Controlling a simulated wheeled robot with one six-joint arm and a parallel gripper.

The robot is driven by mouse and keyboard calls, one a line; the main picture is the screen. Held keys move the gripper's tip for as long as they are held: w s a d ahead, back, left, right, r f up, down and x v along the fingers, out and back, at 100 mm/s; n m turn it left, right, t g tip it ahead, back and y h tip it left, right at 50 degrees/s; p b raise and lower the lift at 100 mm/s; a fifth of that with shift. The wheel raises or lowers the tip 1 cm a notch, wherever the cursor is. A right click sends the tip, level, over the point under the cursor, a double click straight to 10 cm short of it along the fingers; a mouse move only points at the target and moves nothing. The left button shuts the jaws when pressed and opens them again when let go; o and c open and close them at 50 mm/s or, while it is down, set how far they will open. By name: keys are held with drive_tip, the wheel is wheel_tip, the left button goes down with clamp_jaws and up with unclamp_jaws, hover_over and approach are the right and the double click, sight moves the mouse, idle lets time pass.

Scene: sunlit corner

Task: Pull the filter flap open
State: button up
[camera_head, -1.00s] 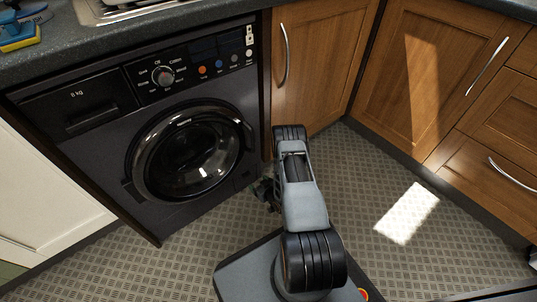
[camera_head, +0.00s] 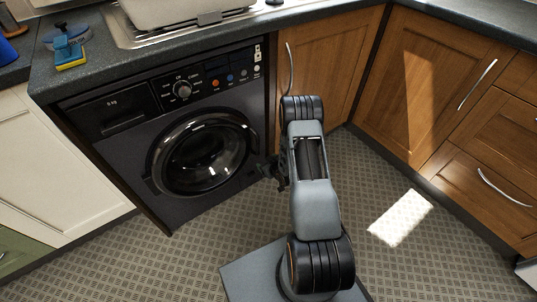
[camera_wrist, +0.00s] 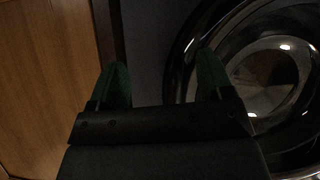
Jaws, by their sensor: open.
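The dark washing machine (camera_head: 118,150) stands under the counter, with its round glass door (camera_head: 203,153) shut. I cannot make out the filter flap in either current view; the machine's lower right front is dark. My gripper (camera_head: 268,170) is at the machine's right front edge, right of the round door and partly hidden by my arm. In the wrist view my gripper (camera_wrist: 162,80) is open, its two green fingers apart with nothing between them. It faces the dark front panel (camera_wrist: 150,45), with the door rim (camera_wrist: 183,60) behind the right finger. I cannot tell whether it touches.
A wooden cabinet door (camera_head: 335,75) is right of the machine, with more cabinets and drawers (camera_head: 480,185) farther right. A cream cabinet (camera_head: 50,170) is on the left. Patterned floor (camera_head: 190,265) is free before the machine. A sponge (camera_head: 70,58) lies on the counter.

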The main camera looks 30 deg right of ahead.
drive_tip(key=shift+g, duration=0.3)
drive_tip(key=shift+r+p, duration=0.7)
drive_tip(key=shift+r, duration=1.7)
